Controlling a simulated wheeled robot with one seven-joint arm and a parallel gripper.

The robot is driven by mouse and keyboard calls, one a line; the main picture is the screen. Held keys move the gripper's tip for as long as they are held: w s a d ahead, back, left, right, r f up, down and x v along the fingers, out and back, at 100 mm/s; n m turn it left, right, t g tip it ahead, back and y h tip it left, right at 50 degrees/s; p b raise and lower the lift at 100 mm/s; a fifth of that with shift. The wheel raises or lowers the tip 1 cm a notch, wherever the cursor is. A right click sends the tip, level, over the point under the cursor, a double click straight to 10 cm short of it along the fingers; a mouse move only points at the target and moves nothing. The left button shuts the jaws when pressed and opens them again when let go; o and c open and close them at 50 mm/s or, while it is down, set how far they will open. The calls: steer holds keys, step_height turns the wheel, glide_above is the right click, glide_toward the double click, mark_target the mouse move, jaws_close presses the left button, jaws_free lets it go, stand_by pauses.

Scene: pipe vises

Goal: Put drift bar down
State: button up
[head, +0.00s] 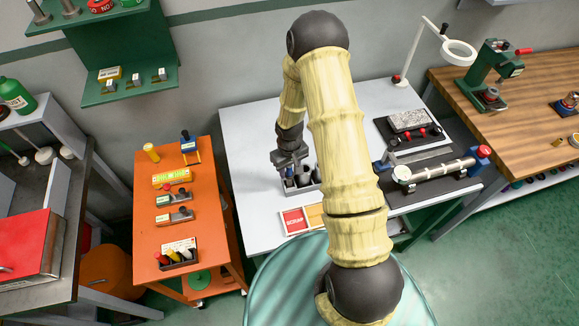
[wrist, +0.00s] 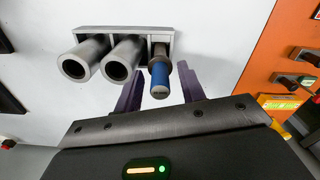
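The drift bar (wrist: 160,76), with a blue grip and a dark metal part, stands in the end slot of a grey rack (wrist: 122,32) in the wrist view. The rack's other two round tubes look empty. The blue end also shows in the head view (head: 289,183), just under my gripper (head: 289,168). My gripper (wrist: 160,88) has its two dark purple fingers on either side of the bar. A thin gap shows between each finger and the bar, so it looks open around it. The bar's lower end is hidden in the rack.
The rack stands on a pale table (head: 250,130). A red scrap tray (head: 295,222) lies in front of it. A pipe in a vise (head: 435,170) is to the right. An orange cart (head: 150,225) stands to the left. My arm hides the table's middle.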

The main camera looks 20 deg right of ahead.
steer(key=shift+r, duration=0.25)
step_height(320, 180, up, 11)
steer(key=b, duration=0.3)
steer(key=shift+w+f+b, duration=0.1)
steer(key=shift+w+b, duration=0.05)
steer(key=shift+b, duration=0.15)
steer(key=shift+r, duration=0.5)
steer(key=shift+s+r, duration=0.1)
steer(key=shift+s, duration=0.15)
steer(key=s+r+m+t, duration=0.2)
steer(key=s+r+m, duration=0.1)
steer(key=s+r, duration=0.7)
steer(key=s, duration=0.4)
steer(key=shift+r+t, duration=0.25)
steer(key=shift+t, duration=0.05)
